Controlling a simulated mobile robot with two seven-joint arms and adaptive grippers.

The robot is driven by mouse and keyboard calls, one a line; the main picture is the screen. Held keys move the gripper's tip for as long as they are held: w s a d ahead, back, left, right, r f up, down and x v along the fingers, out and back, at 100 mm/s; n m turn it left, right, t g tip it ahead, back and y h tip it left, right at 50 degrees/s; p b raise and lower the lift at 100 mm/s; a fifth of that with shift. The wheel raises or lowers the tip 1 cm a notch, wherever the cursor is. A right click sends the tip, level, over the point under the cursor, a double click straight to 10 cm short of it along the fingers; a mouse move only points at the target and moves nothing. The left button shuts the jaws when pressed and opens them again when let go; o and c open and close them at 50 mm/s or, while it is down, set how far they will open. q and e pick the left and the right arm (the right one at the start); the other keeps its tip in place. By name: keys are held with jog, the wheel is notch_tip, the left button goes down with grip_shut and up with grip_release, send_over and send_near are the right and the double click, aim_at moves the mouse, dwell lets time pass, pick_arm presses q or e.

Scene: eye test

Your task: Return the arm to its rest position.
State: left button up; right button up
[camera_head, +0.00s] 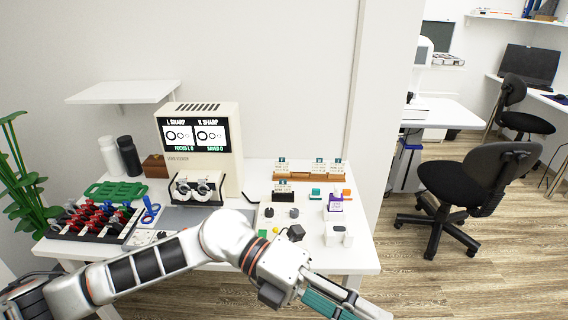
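My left arm comes in from the lower left and reaches across the front of the white table (255,172). Its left gripper (362,312) points to the lower right, in front of the table's front edge, and is partly cut off by the bottom of the picture. A teal part shows beside a grey-white part there; I cannot make out whether the fingers are apart or hold anything. The forearm hides part of the table's front edge. My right gripper is not in view.
A lens tester (201,135) with a lit screen stands on the table, with a trial frame (197,188) before it. A rack of red and black pieces (95,222) is at left. Small blocks and knobs stand at right. A wall corner and office chairs (478,180) lie beyond.

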pick_arm(q)
jog(key=w+a+r+n+t+h, duration=0.2)
jog(key=w+r+n+t+h, duration=0.3)
jog(key=w+n+t+h, duration=0.7)
jog(key=w+a+f+n+t+y, duration=0.3)
jog(key=a+f+n+t+y, duration=0.35)
jog(key=n, duration=0.25)
jog(key=w+a+f+n+t+y, duration=0.3)
jog(key=a+f+n+t+y, duration=0.3)
jog(key=n, duration=0.3)
jog(key=s+a+f+n+g+y, duration=0.1)
jog(key=s+a+f+n+y, duration=0.2)
jog(key=f, duration=0.5)
jog(key=s+a+f+n+g+y, duration=0.1)
jog(key=a+f+n+y, duration=0.3)
jog(key=f, duration=0.4)
jog(key=s+a+f+n+g+y, duration=0.2)
jog(key=s+a+f+g+y, duration=0.1)
jog(key=s+a+f, duration=0.7)
notch_tip(320, 180, down, 4)
jog(key=shift+s+r+g+y, duration=0.1)
jog(key=shift+s+g+y, duration=0.25)
jog(key=shift+s+g, duration=0.35)
jog(key=shift+a, duration=0.1)
